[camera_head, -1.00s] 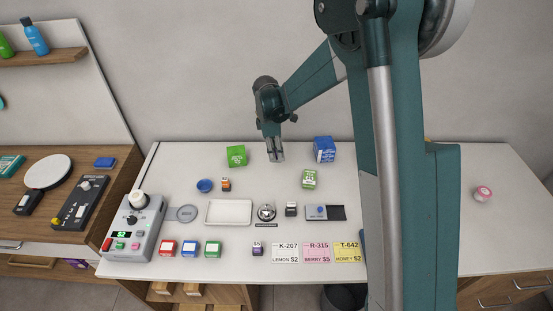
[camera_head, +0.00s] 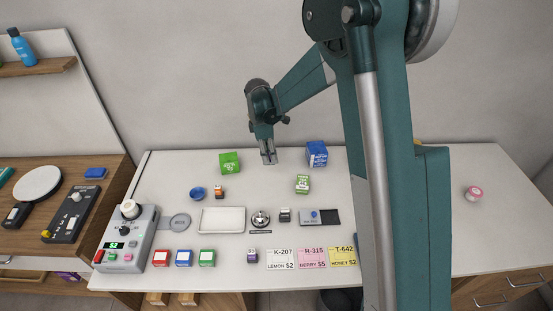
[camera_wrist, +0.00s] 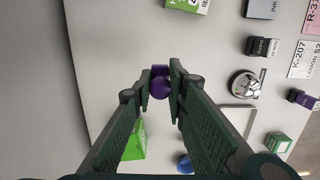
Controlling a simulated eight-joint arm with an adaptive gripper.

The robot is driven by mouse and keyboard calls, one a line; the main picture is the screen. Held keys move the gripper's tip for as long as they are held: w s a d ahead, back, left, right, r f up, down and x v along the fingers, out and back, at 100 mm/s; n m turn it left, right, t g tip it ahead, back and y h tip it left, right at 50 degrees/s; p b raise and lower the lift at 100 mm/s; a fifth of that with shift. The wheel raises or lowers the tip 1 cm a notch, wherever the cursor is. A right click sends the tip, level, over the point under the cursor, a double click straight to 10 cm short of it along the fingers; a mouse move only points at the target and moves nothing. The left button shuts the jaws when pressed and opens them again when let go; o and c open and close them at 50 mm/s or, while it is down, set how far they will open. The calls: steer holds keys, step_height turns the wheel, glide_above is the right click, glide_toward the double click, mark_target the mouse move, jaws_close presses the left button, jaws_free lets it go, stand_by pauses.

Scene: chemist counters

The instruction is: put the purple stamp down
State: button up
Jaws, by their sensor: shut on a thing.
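My gripper (camera_head: 268,158) is above the back of the white counter, between the green box and the blue box. In the wrist view my gripper (camera_wrist: 160,84) is shut on a rounded purple thing, which I take for the purple stamp (camera_wrist: 160,82). The stamp sits between the fingertips, with bare counter around it in that view. Its lower part is hidden, and I cannot tell its height. In the head view it is too small to make out.
The green box (camera_head: 229,163), blue box (camera_head: 316,153) and small green box (camera_head: 302,184) stand nearby. Counter between the boxes is clear.

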steer(key=w+d, duration=0.2)
steer(key=w, duration=0.4)
steer(key=w+d, duration=0.3)
steer(key=w, duration=0.4)
steer(key=shift+d, duration=0.35)
steer(key=shift+r, duration=0.1)
steer(key=shift+f, duration=3.1)
steer(key=shift+f, duration=0.1)
steer(key=shift+f, duration=1.8)
steer(key=shift+f, duration=0.1)
steer(key=o, duration=0.7)
steer(key=shift+o, duration=0.7)
